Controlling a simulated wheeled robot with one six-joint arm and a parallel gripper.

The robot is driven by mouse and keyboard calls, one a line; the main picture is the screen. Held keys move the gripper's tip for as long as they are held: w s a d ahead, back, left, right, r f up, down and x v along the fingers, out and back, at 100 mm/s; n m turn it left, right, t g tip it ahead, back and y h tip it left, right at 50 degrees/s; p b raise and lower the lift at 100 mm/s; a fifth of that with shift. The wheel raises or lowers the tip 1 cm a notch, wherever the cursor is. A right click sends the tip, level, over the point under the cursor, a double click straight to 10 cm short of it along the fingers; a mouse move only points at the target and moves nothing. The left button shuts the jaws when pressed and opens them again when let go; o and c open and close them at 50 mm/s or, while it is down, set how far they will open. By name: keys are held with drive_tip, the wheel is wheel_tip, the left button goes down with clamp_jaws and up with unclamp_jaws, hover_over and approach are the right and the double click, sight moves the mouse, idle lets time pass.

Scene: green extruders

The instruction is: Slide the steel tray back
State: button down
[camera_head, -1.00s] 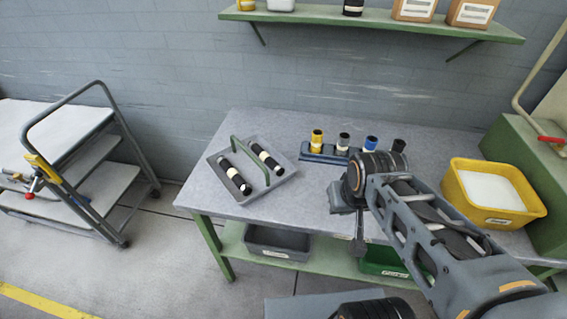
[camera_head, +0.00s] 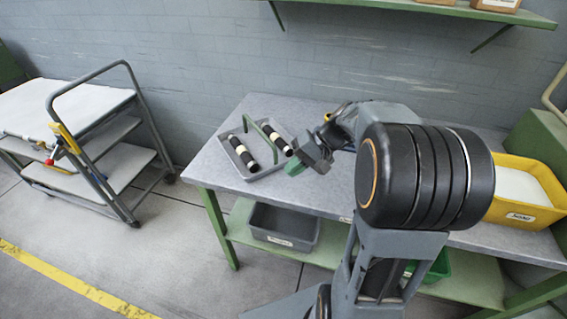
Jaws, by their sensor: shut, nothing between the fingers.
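The steel tray (camera_head: 265,172) lies on the left part of the workbench top. It has a green arched handle (camera_head: 262,135) and holds two black cylinders with pale bands, one on each side of the handle. My gripper (camera_head: 293,169) is shut and empty, low over the bench just right of the tray's front right corner. I cannot tell whether it touches the tray. My arm hides the bench middle.
A yellow bin (camera_head: 525,212) stands at the bench's right end. A grey bin (camera_head: 285,228) sits on the lower shelf. A wall shelf (camera_head: 420,8) hangs above. A trolley (camera_head: 95,150) stands left, with open floor between.

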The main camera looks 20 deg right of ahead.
drive_tip(key=w+d+f+y, duration=0.1)
drive_tip(key=d, duration=0.1)
drive_tip(key=w+d+f+t+y+b, duration=0.1)
drive_tip(key=w+d, duration=0.1)
drive_tip(key=w+d+f+m+t+y+b, duration=0.1)
drive_tip(key=w+d, duration=0.1)
drive_tip(key=shift+y, duration=0.4)
drive_tip(key=w+d+t+y, duration=0.1)
drive_tip(key=d, duration=0.1)
drive_tip(key=w+d+f+t+y+b, duration=0.1)
drive_tip(key=d+t, duration=0.1)
drive_tip(key=d, duration=0.1)
drive_tip(key=w+d+t+b, duration=0.1)
drive_tip(key=d, duration=0.2)
drive_tip(key=shift+d+f+m+t+y, duration=0.1)
drive_tip(key=shift+f+m+t+y, duration=0.3)
drive_tip(key=shift+w, duration=0.25)
drive_tip(key=x, duration=0.8)
drive_tip(key=shift+w+a+r, duration=0.15)
drive_tip(key=shift+a+r, duration=0.05)
drive_tip(key=shift+a, duration=0.05)
drive_tip(key=a, duration=0.3)
drive_tip(key=shift+s, duration=0.25)
drive_tip(key=shift+s+a+p, duration=0.2)
drive_tip(key=shift+a+p, duration=0.1)
drive_tip(key=shift+a, duration=0.35)
